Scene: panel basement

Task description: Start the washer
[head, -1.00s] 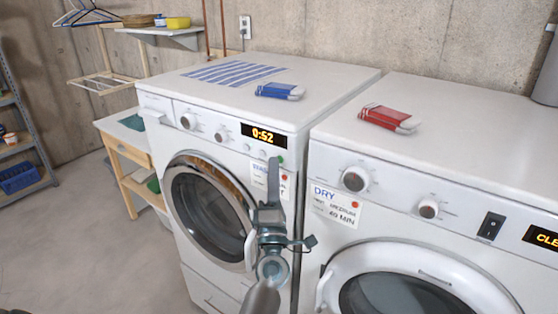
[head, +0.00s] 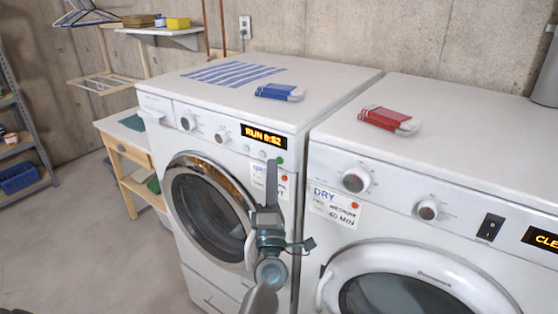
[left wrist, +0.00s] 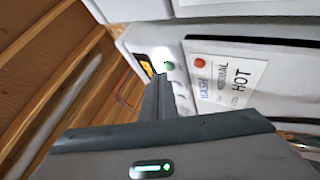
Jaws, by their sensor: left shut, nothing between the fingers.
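The white washer (head: 152,100) stands on the left with its round glass door (head: 208,208) shut. Its display (head: 264,136) reads "RUN 0:52" in orange. A small green button (head: 280,160) sits below the display; it also shows in the left wrist view (left wrist: 168,66). My left gripper (head: 271,166) is shut and empty, its fingertips pointing up at the panel just below and beside the green button. The left wrist view shows the closed fingers (left wrist: 157,92) close to that button; I cannot tell whether they touch. My right gripper is not in view.
A dryer (head: 450,110) stands close on the right. A card on the washer (left wrist: 225,78) reads "WASH NORMAL HOT". A blue-and-white item (head: 279,92) lies on the washer, a red-and-white one (head: 388,119) on the dryer. Open floor lies at left.

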